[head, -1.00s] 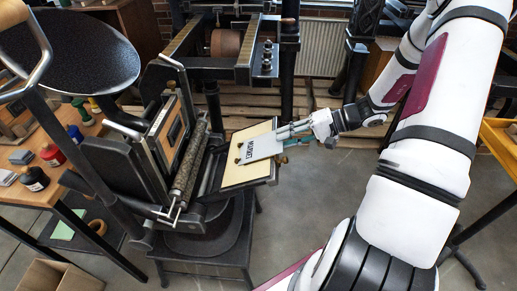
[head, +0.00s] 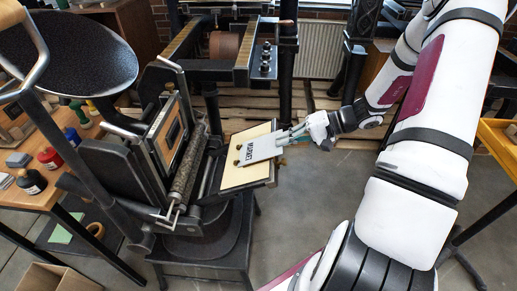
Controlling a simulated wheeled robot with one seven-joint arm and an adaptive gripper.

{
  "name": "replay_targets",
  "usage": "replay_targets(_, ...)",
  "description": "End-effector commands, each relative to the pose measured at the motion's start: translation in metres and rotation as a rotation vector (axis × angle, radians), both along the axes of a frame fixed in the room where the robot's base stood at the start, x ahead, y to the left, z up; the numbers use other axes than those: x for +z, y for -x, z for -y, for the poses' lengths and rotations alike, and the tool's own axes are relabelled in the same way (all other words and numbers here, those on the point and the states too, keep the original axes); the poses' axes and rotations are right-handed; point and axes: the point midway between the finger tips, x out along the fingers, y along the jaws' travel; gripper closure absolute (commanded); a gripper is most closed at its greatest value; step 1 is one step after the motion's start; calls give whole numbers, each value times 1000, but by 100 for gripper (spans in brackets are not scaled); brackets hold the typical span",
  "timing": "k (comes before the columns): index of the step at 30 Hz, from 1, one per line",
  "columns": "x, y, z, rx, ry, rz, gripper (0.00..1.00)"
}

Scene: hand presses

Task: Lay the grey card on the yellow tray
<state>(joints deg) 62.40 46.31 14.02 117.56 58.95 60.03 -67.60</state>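The grey card (head: 257,148), with dark lettering at its left end, is over the cream board (head: 239,175) of the black hand press. Brass-coloured pins show around it. It looks flat against the board, but I cannot tell whether a small gap lies beneath it. My gripper (head: 286,136) reaches in from the right, with its fingers at the card's right end. The finger gap is too small to read, so I cannot tell whether they are closed on the card. A yellow surface (head: 497,138), possibly the yellow tray, is cut off at the right edge.
The press's ink roller (head: 188,165) and upright frame stand just left of the board. A wooden table (head: 45,185) with ink bottles is at far left. A cardboard box (head: 58,277) sits at bottom left. Open floor (head: 320,190) lies between the press and my arm.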

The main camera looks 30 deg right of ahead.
Motion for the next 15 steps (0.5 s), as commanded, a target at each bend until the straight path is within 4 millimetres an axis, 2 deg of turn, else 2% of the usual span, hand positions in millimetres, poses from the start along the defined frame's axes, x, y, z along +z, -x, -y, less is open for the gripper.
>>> replay_targets(15, 11, 12, 18, -2, 1, -1, 100)
